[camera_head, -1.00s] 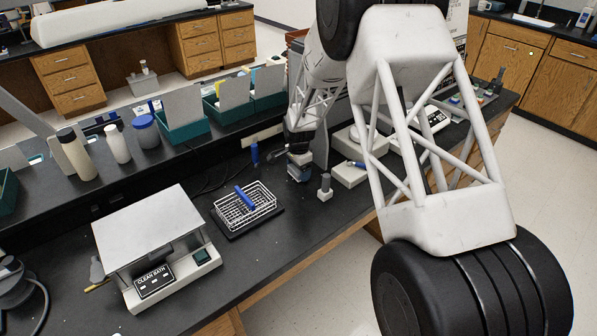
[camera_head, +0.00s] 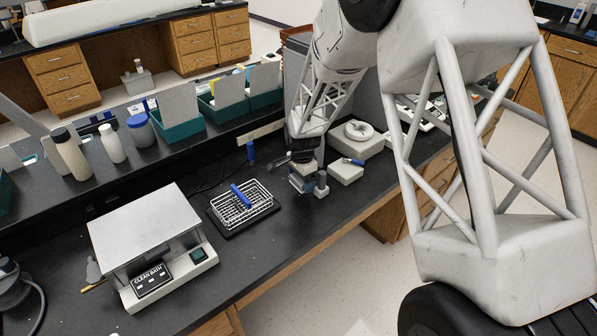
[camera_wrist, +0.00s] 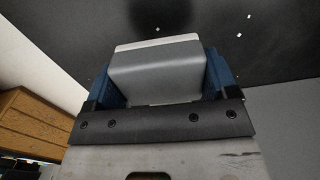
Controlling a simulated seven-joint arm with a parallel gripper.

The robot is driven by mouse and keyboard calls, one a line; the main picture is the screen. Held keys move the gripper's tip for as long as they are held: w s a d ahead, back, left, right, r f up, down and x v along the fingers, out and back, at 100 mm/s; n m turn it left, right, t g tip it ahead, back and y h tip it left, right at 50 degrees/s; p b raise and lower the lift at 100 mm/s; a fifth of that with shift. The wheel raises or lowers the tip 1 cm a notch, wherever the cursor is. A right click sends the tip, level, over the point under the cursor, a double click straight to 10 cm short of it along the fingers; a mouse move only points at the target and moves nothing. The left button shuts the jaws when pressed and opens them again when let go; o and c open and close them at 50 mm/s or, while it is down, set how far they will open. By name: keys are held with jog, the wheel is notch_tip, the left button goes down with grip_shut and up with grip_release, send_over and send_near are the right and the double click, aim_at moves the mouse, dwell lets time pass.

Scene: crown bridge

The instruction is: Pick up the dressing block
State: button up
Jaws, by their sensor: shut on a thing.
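The dressing block (camera_wrist: 158,72) appears as a grey block with a pale far edge in the wrist view. It sits between the two blue fingers of my gripper (camera_wrist: 165,78), which is shut on it. In the head view my gripper (camera_head: 303,182) is low over the black bench, right of the wire rack. There the block is mostly hidden by the fingers and wrist. I cannot tell whether it touches the bench.
A small post on a pale base (camera_head: 321,186) stands close right of my gripper. A pale box with a blue-handled item (camera_head: 345,173) and a round-topped device (camera_head: 358,139) lie beyond. The wire rack (camera_head: 243,207) and clean bath (camera_head: 153,245) are left. Bare bench lies in front.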

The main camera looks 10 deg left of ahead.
jog(key=shift+s+d+r, duration=0.1)
jog(key=shift+s+d, duration=0.2)
jog(key=shift+s, duration=0.5)
jog(key=shift+s+d+r, duration=0.1)
jog(key=shift+s+d, duration=0.15)
jog(key=shift+s, duration=0.6)
jog(key=shift+s+d, duration=0.3)
jog(key=shift+s, duration=0.5)
